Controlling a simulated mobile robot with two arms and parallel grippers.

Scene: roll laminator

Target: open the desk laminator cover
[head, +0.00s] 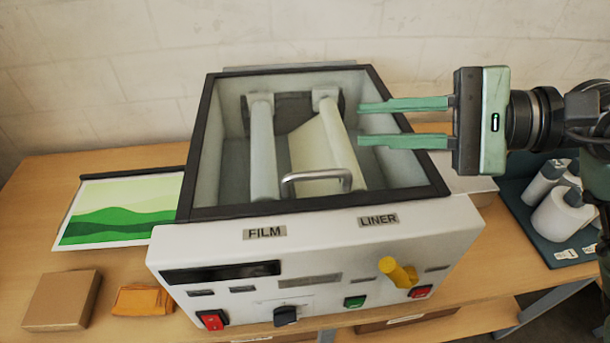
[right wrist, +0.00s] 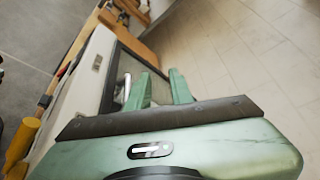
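The white laminator (head: 320,250) stands on the desk, with labels FILM and LINER on its front. Its top has a dark-framed cover (head: 197,150) that looks clear and lies down flat; two rolls show inside. A silver bar handle (head: 318,177) is near the cover's front edge. My right gripper (head: 360,122) comes in from the right, over the right part of the cover, with its two green fingers apart and nothing between them. In the right wrist view the open fingers (right wrist: 158,75) appear beside the handle (right wrist: 126,88), apart from it. My left gripper is out of view.
A yellow knob (head: 397,272) sticks out at the front right. A green landscape print (head: 118,212) lies at left, with a brown box (head: 62,301) and orange cloth (head: 143,300) before it. A wall stands behind.

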